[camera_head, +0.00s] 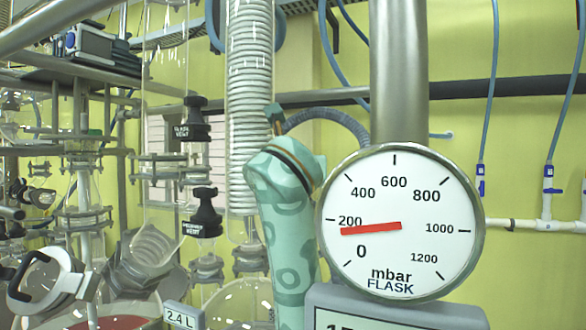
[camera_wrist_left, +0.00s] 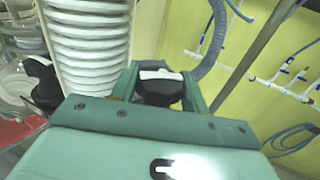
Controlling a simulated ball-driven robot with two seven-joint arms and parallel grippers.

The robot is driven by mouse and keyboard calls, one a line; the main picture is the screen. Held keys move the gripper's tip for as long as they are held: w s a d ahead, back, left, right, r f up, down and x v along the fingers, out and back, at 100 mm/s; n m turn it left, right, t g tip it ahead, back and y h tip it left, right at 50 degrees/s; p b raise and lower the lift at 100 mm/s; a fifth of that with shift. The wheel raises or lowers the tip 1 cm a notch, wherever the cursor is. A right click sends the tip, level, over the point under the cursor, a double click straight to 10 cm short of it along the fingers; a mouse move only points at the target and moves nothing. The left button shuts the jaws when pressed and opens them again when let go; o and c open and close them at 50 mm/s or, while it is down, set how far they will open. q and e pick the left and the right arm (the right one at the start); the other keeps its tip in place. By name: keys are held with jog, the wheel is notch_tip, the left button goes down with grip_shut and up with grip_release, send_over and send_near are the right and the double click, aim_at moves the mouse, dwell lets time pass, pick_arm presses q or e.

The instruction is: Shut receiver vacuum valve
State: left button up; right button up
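My left arm rises through the middle of the head view, and the tip of my left gripper (camera_head: 275,118) shows small and end-on in front of the white coil column. In the left wrist view a black knob (camera_wrist_left: 160,92) with a white label sits between the two green fingers of my left gripper (camera_wrist_left: 160,82). The knob nearly fills the gap; I cannot tell whether the fingers touch it. Its label is too small to read, so I cannot tell whether it is the receiver vacuum valve. My right gripper is in neither view.
Two black vent valves, an upper one (camera_head: 192,130) and a lower one (camera_head: 206,215), stand left of my arm. A large FLASK gauge (camera_head: 425,255), reading a little under 200 mbar, stands to its right. The coil column (camera_head: 249,90) and a grey hose (camera_head: 335,118) are close by.

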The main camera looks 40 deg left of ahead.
pick_arm(q)
jog(key=shift+c, duration=0.7)
jog(key=m+t+h, duration=0.1)
jog(key=m+h, duration=0.1)
jog(key=m+t+h, duration=0.1)
jog(key=t+h, duration=0.1)
jog(key=h, duration=0.1)
jog(key=shift+s+a+r+m, duration=0.1)
jog(key=shift+m, duration=0.3)
jog(key=m+h, duration=0.3)
jog(key=h, duration=0.2)
jog(key=shift+t+h, duration=0.3)
jog(key=shift+t, duration=0.1)
jog(key=shift+m+h, duration=0.9)
jog(key=shift+h, duration=0.1)
jog(key=o, duration=0.8)
jog(key=shift+c, duration=0.2)
